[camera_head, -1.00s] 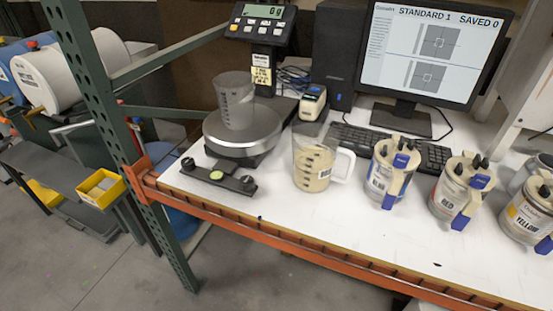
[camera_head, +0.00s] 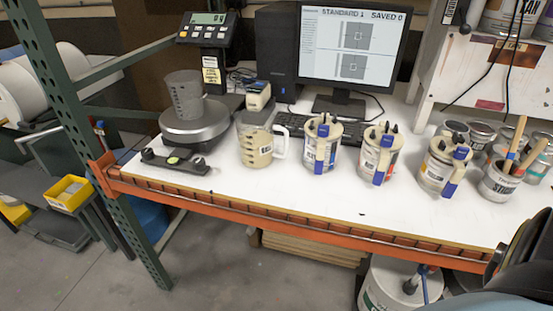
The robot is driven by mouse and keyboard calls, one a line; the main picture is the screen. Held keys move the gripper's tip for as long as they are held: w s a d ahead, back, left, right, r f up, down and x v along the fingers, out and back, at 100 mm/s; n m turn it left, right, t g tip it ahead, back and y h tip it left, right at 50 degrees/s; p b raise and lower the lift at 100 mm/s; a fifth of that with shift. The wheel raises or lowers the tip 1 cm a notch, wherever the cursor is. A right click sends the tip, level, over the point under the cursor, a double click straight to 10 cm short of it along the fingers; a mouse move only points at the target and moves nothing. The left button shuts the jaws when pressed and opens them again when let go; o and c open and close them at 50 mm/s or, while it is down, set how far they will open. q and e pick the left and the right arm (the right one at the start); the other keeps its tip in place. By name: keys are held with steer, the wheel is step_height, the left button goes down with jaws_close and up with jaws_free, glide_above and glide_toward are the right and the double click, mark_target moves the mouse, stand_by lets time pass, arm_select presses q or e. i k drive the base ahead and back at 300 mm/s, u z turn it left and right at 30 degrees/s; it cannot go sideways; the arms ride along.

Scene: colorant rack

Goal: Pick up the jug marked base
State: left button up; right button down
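A clear jug (camera_head: 257,147) holding beige liquid stands upright on the white tabletop, just right of the scale. Its handle is on its right side and a small label sits on its front. The label is too small to read, so I cannot confirm the word base. No gripper touches it. Neither my left nor my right gripper shows in the head view.
A scale (camera_head: 195,128) bearing a grey cup (camera_head: 186,95) stands left of the jug. Several lidded colorant canisters (camera_head: 321,146) stand to its right. A keyboard (camera_head: 300,125) and monitor (camera_head: 352,50) are behind. The tabletop's front strip (camera_head: 285,190) is mostly clear.

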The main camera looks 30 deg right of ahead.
mark_target(263, 141)
steer(key=k, duration=0.25)
steer(key=z, duration=1)
